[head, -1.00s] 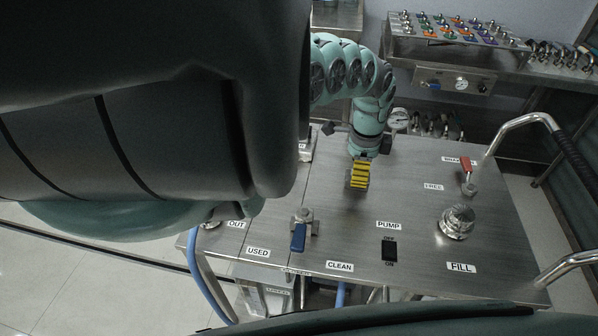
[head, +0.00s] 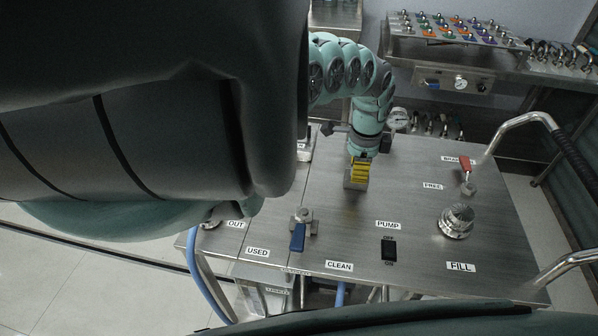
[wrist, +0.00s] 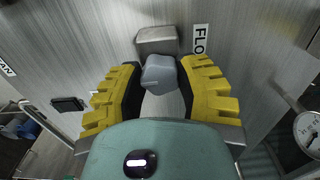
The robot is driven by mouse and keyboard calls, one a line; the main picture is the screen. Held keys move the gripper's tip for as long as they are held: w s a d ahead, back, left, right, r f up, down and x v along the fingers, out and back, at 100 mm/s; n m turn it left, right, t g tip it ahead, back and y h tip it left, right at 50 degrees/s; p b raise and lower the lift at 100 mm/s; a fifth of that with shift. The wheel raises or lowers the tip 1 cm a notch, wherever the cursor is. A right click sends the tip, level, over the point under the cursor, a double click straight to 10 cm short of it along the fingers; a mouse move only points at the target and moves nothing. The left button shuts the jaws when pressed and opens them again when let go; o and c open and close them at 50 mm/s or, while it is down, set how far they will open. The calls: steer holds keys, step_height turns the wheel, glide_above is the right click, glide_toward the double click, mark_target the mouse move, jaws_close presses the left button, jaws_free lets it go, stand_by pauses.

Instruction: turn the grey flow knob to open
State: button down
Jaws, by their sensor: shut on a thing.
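The grey flow knob (wrist: 160,76) shows in the wrist view as a blue-grey, round-edged block between my gripper's yellow-backed fingers (wrist: 161,66). My gripper is shut on it. A metal block (wrist: 157,40) sits just beyond the knob on the steel panel, beside a partly hidden label (wrist: 200,38) that reads "FLO". In the head view my gripper (head: 360,169) points down at the back middle of the panel. The fingers mostly hide the knob there, and its open or closed mark cannot be read.
The steel panel top (head: 330,235) also holds a blue-handled valve (head: 298,236), a black pump switch (head: 389,249), a ribbed metal cap (head: 456,221) and a red brake lever (head: 466,169). A curved handrail (head: 520,121) stands at the right. A gauge (wrist: 309,131) shows in the wrist view.

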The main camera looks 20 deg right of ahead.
steer(key=n, duration=0.5)
steer(key=shift+w+n, duration=0.1)
steer(key=shift+n, duration=0.2)
steer(key=n, duration=0.5)
steer(key=n+p, duration=0.1)
steer(key=n, duration=0.4)
steer(key=shift+n, duration=0.4)
steer(key=n+p, duration=0.1)
steer(key=n, duration=0.4)
steer(key=c, duration=0.6)
jaws_free()
